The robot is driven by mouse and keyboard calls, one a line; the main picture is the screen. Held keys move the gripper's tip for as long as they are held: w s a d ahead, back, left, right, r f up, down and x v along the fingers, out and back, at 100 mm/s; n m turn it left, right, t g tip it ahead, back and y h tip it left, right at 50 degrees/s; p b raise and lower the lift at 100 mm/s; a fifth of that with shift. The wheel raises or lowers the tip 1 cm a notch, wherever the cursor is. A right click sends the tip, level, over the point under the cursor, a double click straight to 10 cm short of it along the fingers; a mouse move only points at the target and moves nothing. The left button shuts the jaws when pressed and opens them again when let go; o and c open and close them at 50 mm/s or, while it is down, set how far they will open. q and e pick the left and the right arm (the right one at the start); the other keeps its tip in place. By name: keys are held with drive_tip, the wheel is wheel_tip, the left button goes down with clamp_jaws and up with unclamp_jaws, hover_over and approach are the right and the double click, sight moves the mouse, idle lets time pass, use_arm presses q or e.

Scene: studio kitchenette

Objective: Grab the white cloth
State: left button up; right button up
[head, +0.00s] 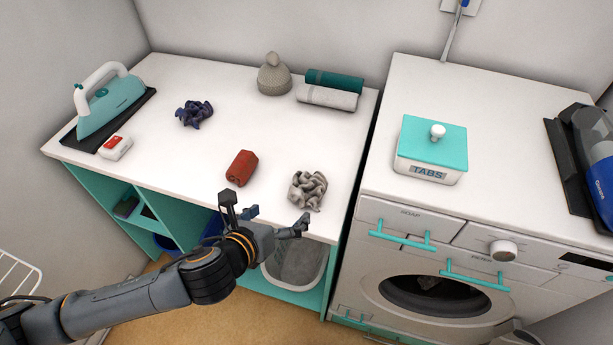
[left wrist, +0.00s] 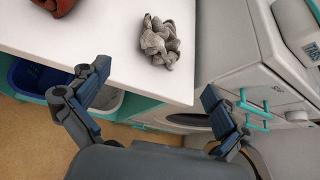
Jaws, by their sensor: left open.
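The white cloth (head: 308,190) lies crumpled on the white worktop near its front right edge; it looks light grey-white. In the left wrist view the cloth (left wrist: 160,42) is ahead of the gripper, at the upper middle. My left gripper (head: 268,222) is open and empty, in front of the worktop's front edge, short of the cloth and to its lower left. In the left wrist view its two fingers (left wrist: 153,88) are spread wide with nothing between them. My right gripper is not in view.
A red rolled item (head: 242,168) lies left of the cloth. A washing machine (head: 435,290) with a TABS box (head: 430,152) stands right.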

sight(305, 190)
use_arm(q)
drive_tip(key=w+d+f+m, duration=0.1)
drive_tip(key=w, duration=0.1)
drive_tip(key=w+d+f+m, duration=0.1)
drive_tip(key=w, duration=0.1)
drive_tip(key=w+d+f+m+p, duration=0.1)
drive_tip(key=w, duration=0.1)
drive_tip(key=shift+w+d+m+h, duration=0.15)
drive_tip(key=shift+m+h, duration=0.15)
drive_tip(key=shift+p+x, duration=0.7)
drive_tip(key=shift+x, duration=2.05)
drive_tip(key=shift+f, duration=0.1)
drive_tip(key=shift+a, duration=0.25)
drive_tip(key=c, duration=0.7)
